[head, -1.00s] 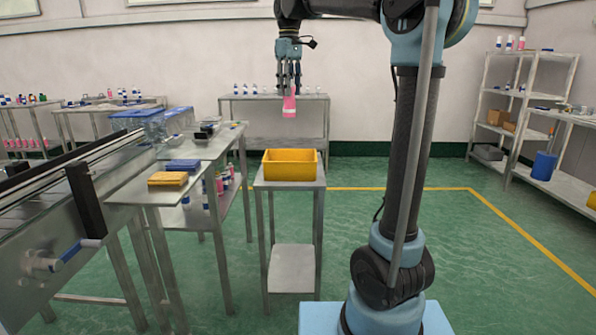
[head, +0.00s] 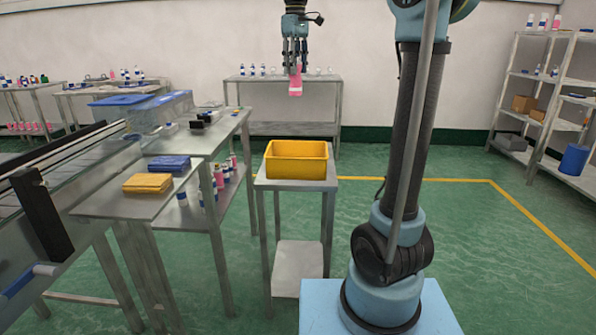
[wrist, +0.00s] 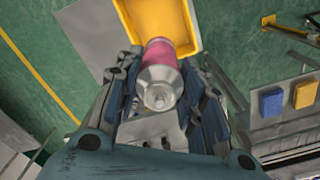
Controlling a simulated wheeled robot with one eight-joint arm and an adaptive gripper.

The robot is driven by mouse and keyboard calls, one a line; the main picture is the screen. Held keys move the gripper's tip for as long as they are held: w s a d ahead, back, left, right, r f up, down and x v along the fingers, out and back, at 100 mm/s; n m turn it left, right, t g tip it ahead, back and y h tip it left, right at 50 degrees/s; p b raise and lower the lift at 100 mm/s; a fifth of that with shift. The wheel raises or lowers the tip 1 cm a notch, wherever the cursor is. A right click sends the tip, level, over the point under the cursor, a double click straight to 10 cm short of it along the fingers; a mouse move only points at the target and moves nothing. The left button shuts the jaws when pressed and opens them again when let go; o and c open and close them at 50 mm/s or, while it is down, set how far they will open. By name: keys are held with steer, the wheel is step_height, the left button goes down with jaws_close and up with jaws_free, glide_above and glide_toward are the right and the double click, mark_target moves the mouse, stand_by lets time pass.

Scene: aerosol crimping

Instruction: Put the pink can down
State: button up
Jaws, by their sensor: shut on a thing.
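The pink can (head: 295,84) hangs from my gripper (head: 294,66), high above the floor, in the head view. My gripper is shut on it. In the wrist view the can (wrist: 161,68) sits between the fingers of my gripper (wrist: 160,95), its silver domed end towards the camera and its pink body beyond. The yellow bin (head: 297,170) stands on a small metal stand, below the can in the head view. In the wrist view the yellow bin (wrist: 140,12) lies beyond the can, partly hidden by it.
A back table (head: 282,79) holds several bottles. Shelves (head: 540,88) stand at right. Green floor is open at right.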

steer(key=shift+d, duration=0.2)
steer(key=shift+w+f, duration=0.15)
steer(key=shift+f, duration=0.2)
step_height(320, 180, down, 28)
steer(key=m, duration=0.4)
steer(key=shift+m, duration=0.3)
steer(key=shift+r, duration=0.1)
steer(key=o, duration=1)
steer(key=shift+d, duration=0.1)
